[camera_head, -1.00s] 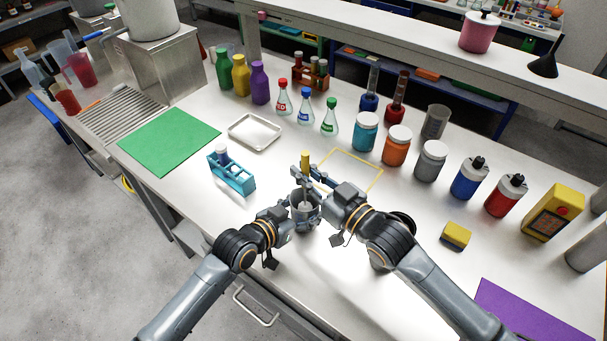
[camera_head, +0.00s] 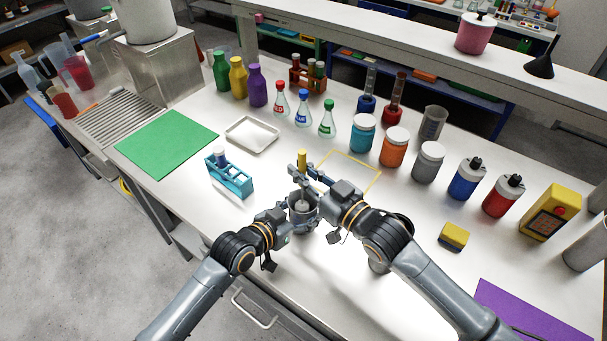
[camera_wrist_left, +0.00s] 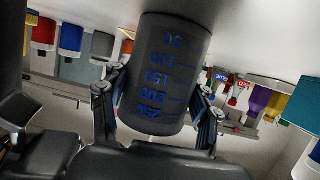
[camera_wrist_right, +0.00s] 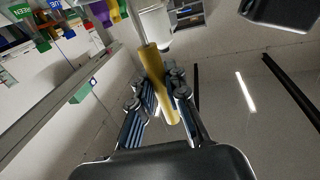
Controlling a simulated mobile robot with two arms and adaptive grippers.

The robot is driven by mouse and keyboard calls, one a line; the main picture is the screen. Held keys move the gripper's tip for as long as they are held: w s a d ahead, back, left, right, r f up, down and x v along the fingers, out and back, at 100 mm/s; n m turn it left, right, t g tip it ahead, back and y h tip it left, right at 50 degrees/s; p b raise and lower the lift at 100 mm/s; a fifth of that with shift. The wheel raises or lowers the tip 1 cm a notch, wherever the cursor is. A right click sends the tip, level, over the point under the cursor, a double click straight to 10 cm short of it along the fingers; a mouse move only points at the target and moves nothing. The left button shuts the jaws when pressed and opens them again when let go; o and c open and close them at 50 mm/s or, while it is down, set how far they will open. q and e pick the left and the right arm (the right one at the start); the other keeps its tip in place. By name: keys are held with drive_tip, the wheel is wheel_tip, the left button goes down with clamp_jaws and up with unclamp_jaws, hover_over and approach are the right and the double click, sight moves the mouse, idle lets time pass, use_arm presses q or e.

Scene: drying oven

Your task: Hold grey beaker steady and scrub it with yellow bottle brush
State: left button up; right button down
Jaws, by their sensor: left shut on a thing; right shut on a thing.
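The grey beaker (camera_head: 297,221) stands upright near the front of the bench. In the left wrist view the beaker (camera_wrist_left: 165,75) shows blue graduation marks, upside down, with a finger on either side. My left gripper (camera_head: 287,212) is shut on the beaker from the left. My right gripper (camera_head: 306,179) is above the beaker, shut on the yellow handle of the bottle brush (camera_head: 302,157). The brush is roughly upright and its pale head shows inside the beaker's mouth. In the right wrist view the yellow handle (camera_wrist_right: 153,70) lies between the fingers. How deep the head reaches is hidden.
A blue test-tube rack (camera_head: 232,178) and a white tray (camera_head: 252,145) stand to the left. A yellow outlined square (camera_head: 370,188) lies behind the right gripper. Jars and bottles line the back right. A yellow sponge (camera_head: 454,235) lies at right. The bench between is clear.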

drive_tip(key=shift+s+f, duration=0.1)
drive_tip(key=shift+s, duration=0.05)
drive_tip(key=shift+s+d, duration=0.15)
drive_tip(key=shift+s, duration=0.75)
drive_tip(key=shift+w, duration=0.1)
drive_tip(key=shift+w, duration=0.45)
wheel_tip(320, 180, up, 12)
drive_tip(key=shift+r, duration=0.25)
idle(0.4)
idle(0.6)
